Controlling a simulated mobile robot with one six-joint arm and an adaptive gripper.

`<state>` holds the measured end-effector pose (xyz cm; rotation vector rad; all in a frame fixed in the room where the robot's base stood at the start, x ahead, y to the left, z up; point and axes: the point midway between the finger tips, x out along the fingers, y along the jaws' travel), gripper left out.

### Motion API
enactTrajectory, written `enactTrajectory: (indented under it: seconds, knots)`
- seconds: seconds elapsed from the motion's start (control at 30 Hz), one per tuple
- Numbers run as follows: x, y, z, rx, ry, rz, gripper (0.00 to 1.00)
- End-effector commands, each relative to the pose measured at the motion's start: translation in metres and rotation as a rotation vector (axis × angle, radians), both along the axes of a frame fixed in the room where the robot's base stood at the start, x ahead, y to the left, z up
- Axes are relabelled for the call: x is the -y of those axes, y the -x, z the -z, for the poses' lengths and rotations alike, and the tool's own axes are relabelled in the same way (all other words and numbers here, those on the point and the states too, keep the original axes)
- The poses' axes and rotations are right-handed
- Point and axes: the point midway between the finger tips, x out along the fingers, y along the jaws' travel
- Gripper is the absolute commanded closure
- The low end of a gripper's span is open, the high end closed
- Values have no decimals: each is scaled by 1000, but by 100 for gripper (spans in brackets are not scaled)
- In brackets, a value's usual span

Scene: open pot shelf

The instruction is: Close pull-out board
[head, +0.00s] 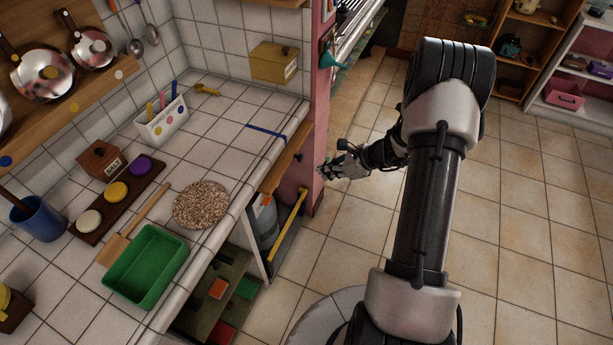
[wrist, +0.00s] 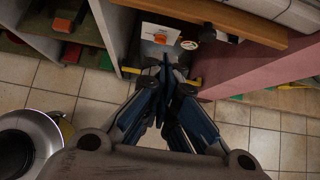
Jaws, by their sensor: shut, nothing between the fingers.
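The pull-out board (head: 283,160) is a brown wooden slab just under the counter's front edge, at its far end beside the pink wall. It sticks out a little past the counter front. In the wrist view the board (wrist: 220,22) crosses the top as a wooden strip. My gripper (head: 324,171) is shut and empty, out in front of the board's right end and apart from it in the head view. In the wrist view my gripper's fingertips (wrist: 167,66) point toward the open space below the board. Whether they touch anything there I cannot tell.
The tiled counter (head: 240,150) holds a green tray (head: 146,266), a speckled round mat (head: 201,205) and a utensil box (head: 162,122). Below the board is an open bay with a yellow bar (head: 289,224). A pink wall end (head: 305,150) stands beside it.

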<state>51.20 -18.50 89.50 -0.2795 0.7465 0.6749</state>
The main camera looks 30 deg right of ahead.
Motion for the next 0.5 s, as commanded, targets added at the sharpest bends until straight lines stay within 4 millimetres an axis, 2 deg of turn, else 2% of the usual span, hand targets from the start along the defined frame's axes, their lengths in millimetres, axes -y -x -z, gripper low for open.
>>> enactTrajectory:
  seconds: [0.5]
  knots:
    - [-47, -52, 72, -4, 2, -4, 100]
